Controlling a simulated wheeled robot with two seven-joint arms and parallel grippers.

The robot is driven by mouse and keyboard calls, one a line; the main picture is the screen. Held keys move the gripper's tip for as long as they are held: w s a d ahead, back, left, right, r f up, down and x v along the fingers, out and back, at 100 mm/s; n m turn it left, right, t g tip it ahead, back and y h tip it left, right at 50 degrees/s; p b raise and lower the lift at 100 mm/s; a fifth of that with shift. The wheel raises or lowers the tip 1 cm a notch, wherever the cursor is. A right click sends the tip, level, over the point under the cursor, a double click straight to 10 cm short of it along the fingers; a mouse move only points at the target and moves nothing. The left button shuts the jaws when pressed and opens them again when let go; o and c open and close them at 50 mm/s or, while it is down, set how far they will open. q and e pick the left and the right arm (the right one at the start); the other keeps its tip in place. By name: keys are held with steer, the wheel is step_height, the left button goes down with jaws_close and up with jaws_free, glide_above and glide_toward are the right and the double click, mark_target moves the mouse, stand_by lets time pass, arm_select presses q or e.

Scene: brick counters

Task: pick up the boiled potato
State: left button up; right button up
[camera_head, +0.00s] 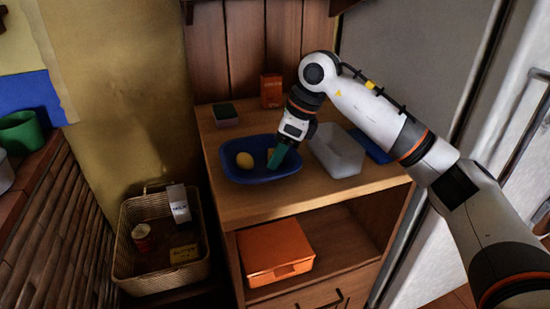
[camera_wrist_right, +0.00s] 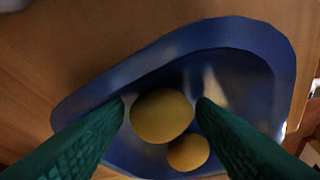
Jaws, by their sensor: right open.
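Two rounded yellow-brown, potato-like items lie in a blue tray (camera_head: 232,175) on the wooden cabinet top. One item (camera_head: 244,160) shows clearly on the left. The other (camera_head: 270,153) is partly hidden behind my right gripper (camera_head: 277,158). I cannot tell by look which is the boiled potato. In the right wrist view, the larger-looking item (camera_wrist_right: 162,115) lies between the two open green fingers, with no clear grip on it. The smaller-looking item (camera_wrist_right: 188,153) sits just below it, close to or touching it. My left gripper is out of view.
A translucent container (camera_head: 338,155) stands right of the tray, with a blue object (camera_head: 370,146) beyond. A sponge-like block (camera_head: 225,114) and an orange carton (camera_head: 271,91) stand behind. An orange box (camera_head: 275,252) sits on the shelf below. A wicker basket (camera_head: 130,278) with groceries is lower left.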

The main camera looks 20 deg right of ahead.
steer(key=c, duration=0.7)
